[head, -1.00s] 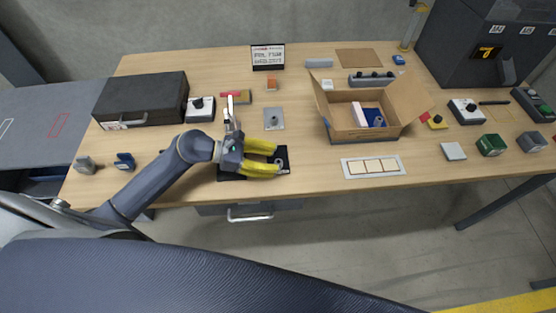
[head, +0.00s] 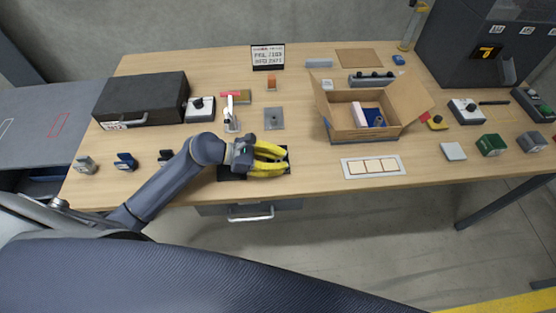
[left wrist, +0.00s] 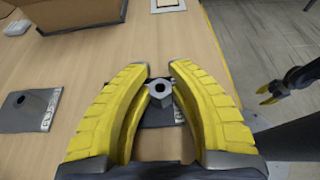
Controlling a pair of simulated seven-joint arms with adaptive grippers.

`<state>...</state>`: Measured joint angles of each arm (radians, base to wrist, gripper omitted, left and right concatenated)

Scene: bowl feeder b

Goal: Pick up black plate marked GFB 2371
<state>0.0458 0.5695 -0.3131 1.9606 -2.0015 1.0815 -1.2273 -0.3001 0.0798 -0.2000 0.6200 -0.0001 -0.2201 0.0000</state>
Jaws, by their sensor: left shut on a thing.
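A black plate (head: 233,175) lies at the front of the table, under my left gripper in the head view. A grey knob with a hole (left wrist: 159,89) stands up from a dark plate (left wrist: 160,116) in the left wrist view. My left gripper (head: 286,160) has its yellow fingers on both sides of this knob and is shut on it. The plate looks flat on the table; its marking is not readable here. My right gripper (left wrist: 265,97) shows small at the right of the left wrist view, its yellow fingers apart and empty.
A grey plate with a knob (head: 274,118) lies just behind. A black case (head: 143,98) is at the left. Clear wood lies between the plate and panel.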

